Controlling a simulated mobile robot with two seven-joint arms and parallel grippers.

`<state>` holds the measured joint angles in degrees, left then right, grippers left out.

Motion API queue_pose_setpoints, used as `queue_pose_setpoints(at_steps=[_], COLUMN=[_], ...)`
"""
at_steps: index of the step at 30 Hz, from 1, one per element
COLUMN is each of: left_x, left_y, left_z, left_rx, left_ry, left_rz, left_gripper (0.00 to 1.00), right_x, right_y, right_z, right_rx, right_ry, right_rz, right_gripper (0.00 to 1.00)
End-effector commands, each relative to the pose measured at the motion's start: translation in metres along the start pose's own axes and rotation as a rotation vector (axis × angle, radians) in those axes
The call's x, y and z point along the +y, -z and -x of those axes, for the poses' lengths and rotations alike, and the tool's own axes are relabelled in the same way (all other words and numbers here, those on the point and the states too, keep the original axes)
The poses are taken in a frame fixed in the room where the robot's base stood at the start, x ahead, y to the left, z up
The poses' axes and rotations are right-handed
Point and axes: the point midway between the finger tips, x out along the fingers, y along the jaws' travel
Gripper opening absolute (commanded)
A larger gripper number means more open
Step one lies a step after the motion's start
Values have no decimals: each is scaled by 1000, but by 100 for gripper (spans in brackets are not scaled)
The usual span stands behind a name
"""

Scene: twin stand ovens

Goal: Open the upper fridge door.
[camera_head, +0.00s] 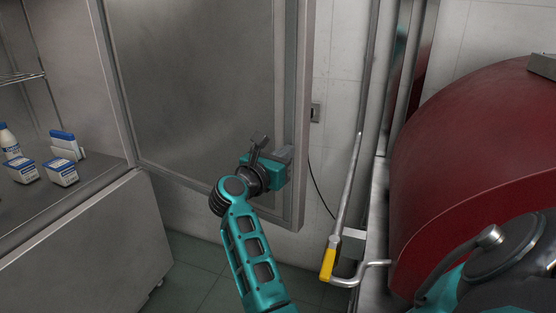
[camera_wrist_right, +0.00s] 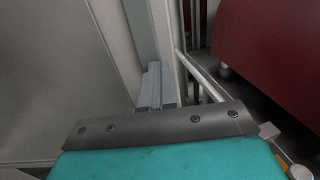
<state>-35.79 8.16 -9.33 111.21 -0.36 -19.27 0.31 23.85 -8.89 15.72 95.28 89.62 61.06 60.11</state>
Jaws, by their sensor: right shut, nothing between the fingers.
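The upper fridge door (camera_head: 200,65) stands wide open in the head view, its grey inner panel facing me. Its free edge (camera_head: 304,110) is at the right, near the tiled wall. My right gripper (camera_head: 284,155) is shut and empty, in front of the inner side of the door near that edge. I cannot tell whether it touches the door. In the right wrist view the gripper's fingers (camera_wrist_right: 154,88) lie close together beside the door's pale panel (camera_wrist_right: 60,75). The door's outer handle is hidden. My left gripper is not in view.
The open fridge compartment at the left holds a bottle (camera_head: 9,142) and several blue-and-white packages (camera_head: 60,172). The lower fridge front (camera_head: 90,245) is closed. A red oven (camera_head: 470,170) and metal pipes with a yellow lever handle (camera_head: 328,264) crowd the right.

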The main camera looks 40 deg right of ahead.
Motion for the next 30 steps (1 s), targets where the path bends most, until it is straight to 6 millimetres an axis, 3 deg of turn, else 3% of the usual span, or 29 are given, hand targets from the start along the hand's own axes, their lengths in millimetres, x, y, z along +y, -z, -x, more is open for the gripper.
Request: queue_pose_setpoints(at_steps=[3, 10, 30], left_x=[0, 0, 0], left_y=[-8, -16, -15], left_z=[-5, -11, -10], left_rx=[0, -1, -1], left_ry=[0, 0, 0], left_rz=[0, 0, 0], left_gripper=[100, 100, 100], right_x=[-3, -2, -2], right_y=[0, 0, -1], right_z=[-38, -90, -88], right_rx=[-5, -3, -2], right_ry=[5, 3, 0], right_rz=[-3, -3, -2], right_gripper=[0, 0, 0])
